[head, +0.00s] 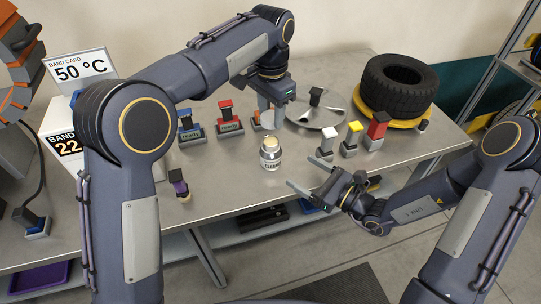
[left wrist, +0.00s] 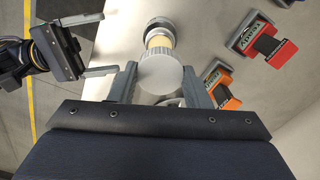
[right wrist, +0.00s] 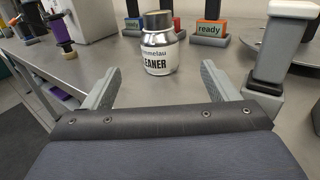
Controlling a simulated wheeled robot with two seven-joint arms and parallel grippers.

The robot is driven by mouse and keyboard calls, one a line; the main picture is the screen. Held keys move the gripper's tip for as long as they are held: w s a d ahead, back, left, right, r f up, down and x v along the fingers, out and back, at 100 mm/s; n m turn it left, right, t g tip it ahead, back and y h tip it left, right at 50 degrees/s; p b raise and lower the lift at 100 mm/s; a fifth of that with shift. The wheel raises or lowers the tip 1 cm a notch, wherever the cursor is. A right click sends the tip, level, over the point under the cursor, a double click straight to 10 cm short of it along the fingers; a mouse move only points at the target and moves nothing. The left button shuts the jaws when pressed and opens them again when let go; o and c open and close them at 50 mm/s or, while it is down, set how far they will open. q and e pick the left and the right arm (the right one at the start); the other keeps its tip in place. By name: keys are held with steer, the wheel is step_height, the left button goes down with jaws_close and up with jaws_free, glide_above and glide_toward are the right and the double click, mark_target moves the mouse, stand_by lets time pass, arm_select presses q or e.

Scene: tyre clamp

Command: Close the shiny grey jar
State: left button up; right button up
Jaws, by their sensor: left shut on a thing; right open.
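The shiny grey jar (head: 270,154), labelled CLEANER, stands upright near the table's front edge, with a cream-coloured top in the head view. In the right wrist view the jar (right wrist: 160,52) shows a shiny metal shoulder. My left gripper (head: 270,115) is just behind and above the jar in the head view, pointing down. In the left wrist view it is shut on a round grey lid (left wrist: 160,75), apparently apart from the jar (left wrist: 158,24). My right gripper (head: 305,171) is open and empty, lower right of the jar, its fingers pointing towards it without touching.
Red (head: 229,118) and blue (head: 189,126) modules stand behind left. White (head: 326,142), yellow (head: 352,138) and red (head: 376,130) topped blocks stand right, before a tyre (head: 398,82). A metal disc (head: 318,107) lies behind. A purple-topped tool (head: 179,184) stands left.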

mark_target(280, 158)
steer(key=x, duration=1.1)
steer(key=shift+w+a, duration=0.15)
arm_select(q)
steer(key=shift+f, duration=0.1)
arm_select(e)
steer(key=c, duration=1.5)
arm_select(q)
steer(key=shift+f, duration=2.45)
steer(key=shift+f, duration=0.1)
steer(key=shift+f, duration=0.75)
steer(key=shift+f, duration=0.6)
